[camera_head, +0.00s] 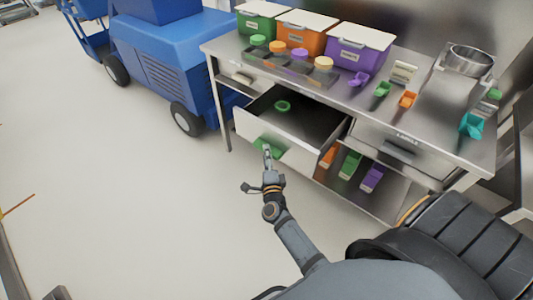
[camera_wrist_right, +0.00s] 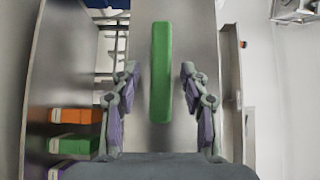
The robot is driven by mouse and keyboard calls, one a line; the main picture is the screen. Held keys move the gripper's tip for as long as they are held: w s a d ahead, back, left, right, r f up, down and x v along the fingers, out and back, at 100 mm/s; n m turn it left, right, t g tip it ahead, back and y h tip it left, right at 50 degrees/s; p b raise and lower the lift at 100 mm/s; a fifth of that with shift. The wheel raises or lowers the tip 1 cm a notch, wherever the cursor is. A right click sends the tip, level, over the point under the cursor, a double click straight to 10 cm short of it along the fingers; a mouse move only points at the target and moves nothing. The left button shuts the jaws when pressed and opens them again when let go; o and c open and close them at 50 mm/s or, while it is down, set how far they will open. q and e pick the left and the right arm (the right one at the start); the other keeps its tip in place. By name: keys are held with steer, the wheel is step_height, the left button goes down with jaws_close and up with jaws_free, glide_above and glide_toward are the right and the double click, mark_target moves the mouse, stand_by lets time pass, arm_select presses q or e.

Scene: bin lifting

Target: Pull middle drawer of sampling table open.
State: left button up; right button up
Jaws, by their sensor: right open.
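The sampling table (camera_head: 225,55) is a metal bench with drawers in its front. The middle drawer (camera_head: 305,152) stands pulled out, its dark inside (camera_head: 300,115) showing a small green ring-like item (camera_head: 283,106). A green handle (camera_head: 273,148) is on its front, partly hidden by my right gripper (camera_head: 267,153). In the right wrist view the handle (camera_wrist_right: 160,65) stands as an upright green bar between the fingers of my right gripper (camera_wrist_right: 160,95). The fingers are open, with a gap on each side of the bar. My left gripper is not in view.
Green (camera_head: 262,20), orange (camera_head: 303,34) and purple (camera_head: 358,52) bins stand on the tabletop with jars and scoops. The right drawer (camera_head: 375,140) looks shut. Coloured items (camera_head: 349,165) sit below. A blue vehicle (camera_head: 165,65) stands at left. The floor in front (camera_head: 130,200) is clear.

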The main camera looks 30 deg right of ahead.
steer(key=v, duration=0.6)
steer(key=s+a+f+n+g+y+p, duration=0.1)
steer(key=s+f+n+g+y+p, duration=0.1)
steer(key=s+f+n, duration=0.45)
steer(key=s+a+f+n+g+y+p, duration=0.1)
steer(key=s+a+f+n+g+y, duration=0.15)
steer(key=f, duration=0.75)
steer(key=s+a+f+n+g+y+p, duration=0.1)
steer(key=s+f+n+g+y+p, duration=0.15)
steer(key=s+f+n, duration=0.45)
steer(key=s+d+f+n+g, duration=0.2)
steer(key=s+f, duration=0.1)
steer(key=s, duration=0.4)
steer(key=s+d+f+n+g+p, duration=0.1)
steer(key=s+d+f+n+g, duration=0.1)
steer(key=s, duration=0.6)
steer(key=s+d+f+n+g+h, duration=0.1)
steer(key=s+d+f+n+g, duration=0.1)
steer(key=s+f, duration=0.4)
steer(key=shift+s+d+n+g+p, duration=0.45)
steer(key=shift+s+g, duration=0.2)
steer(key=shift+g, duration=0.55)
